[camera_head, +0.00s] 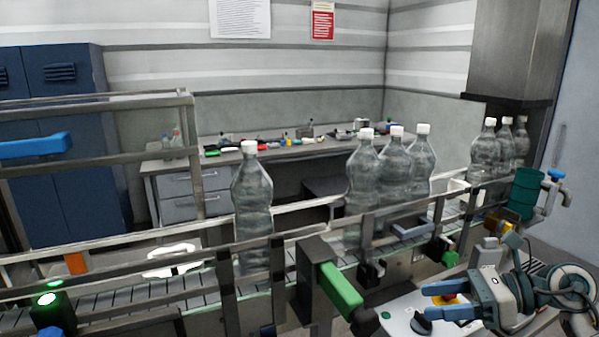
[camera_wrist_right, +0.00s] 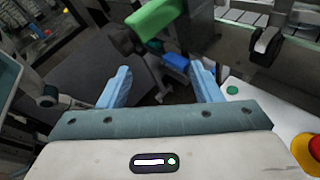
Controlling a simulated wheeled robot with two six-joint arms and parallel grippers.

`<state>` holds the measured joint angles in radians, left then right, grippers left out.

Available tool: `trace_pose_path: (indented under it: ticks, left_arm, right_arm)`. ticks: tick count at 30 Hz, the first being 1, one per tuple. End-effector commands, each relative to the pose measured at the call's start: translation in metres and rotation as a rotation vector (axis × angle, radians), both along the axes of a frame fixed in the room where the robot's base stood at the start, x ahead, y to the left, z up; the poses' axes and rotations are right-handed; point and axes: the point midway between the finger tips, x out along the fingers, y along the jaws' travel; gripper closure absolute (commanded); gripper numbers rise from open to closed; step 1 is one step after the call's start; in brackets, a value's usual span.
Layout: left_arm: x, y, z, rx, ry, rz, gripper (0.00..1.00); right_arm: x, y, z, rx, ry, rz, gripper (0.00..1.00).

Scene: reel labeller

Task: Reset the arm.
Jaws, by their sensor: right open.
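My right gripper (camera_head: 427,302) is at the lower right of the head view, in front of the conveyor and over a pale control panel (camera_head: 398,318). Its two blue fingers are apart with nothing between them. In the right wrist view the gripper (camera_wrist_right: 160,70) is also spread and empty. Beyond its fingers are a green block (camera_wrist_right: 157,18) and a blue part (camera_wrist_right: 176,62) lower down. My left gripper cannot be made out in the head view.
A railed conveyor (camera_head: 190,290) carries several clear bottles (camera_head: 253,190) with white caps. The green block (camera_head: 340,290) sticks out from its near side. A red stop button (camera_wrist_right: 315,148) is on the panel, close to the gripper. A cluttered bench (camera_head: 180,166) stands behind.

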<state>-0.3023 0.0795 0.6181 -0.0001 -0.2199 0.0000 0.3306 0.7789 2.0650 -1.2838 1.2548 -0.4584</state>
Motion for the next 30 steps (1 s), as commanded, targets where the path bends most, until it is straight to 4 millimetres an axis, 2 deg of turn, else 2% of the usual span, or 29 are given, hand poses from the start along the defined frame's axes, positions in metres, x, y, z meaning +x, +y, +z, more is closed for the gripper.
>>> trace_pose_path:
  ticks: [1,3,6,10,14,17,20,23,26,30]
  left_arm:
    - [-0.001,0.0,0.0,0.0,0.001,0.0,0.39]
    - [-0.001,0.0,0.0,0.0,0.001,0.0,0.39]
    - [0.001,0.0,0.0,0.0,-0.001,0.0,0.39]
    - [0.003,0.0,0.0,0.0,-0.003,0.0,0.39]
    - [0.003,0.0,0.0,0.0,-0.004,0.0,0.39]
    - [0.003,0.0,0.0,0.0,-0.004,0.0,0.39]
    - [0.004,0.0,0.0,0.0,-0.005,0.0,0.39]
    - [0.004,0.0,0.0,0.0,-0.005,0.0,0.39]
    - [0.004,0.0,0.0,0.0,-0.005,0.0,0.39]
    - [0.004,0.0,0.0,0.0,-0.005,0.0,0.39]
  right_arm:
    - [-0.002,0.015,0.004,0.134,0.022,-0.021,0.42]
    - [-0.003,0.027,0.017,0.324,0.059,-0.063,0.42]
    - [-0.002,0.033,0.033,0.592,0.133,-0.14,0.42]
    - [0.004,0.021,0.043,0.932,0.266,-0.273,0.42]
    - [0.012,-0.005,0.034,1.252,0.428,-0.44,0.42]
    - [0.017,-0.03,0.011,1.48,0.569,-0.595,0.42]
    - [0.015,-0.054,-0.026,1.689,0.724,-0.772,0.42]
    - [0.005,-0.072,-0.073,1.872,0.885,-0.971,0.42]
    - [-0.013,-0.083,-0.124,2.014,1.041,-1.18,0.42]
    - [-0.056,-0.084,-0.194,2.156,1.26,-1.503,0.42]
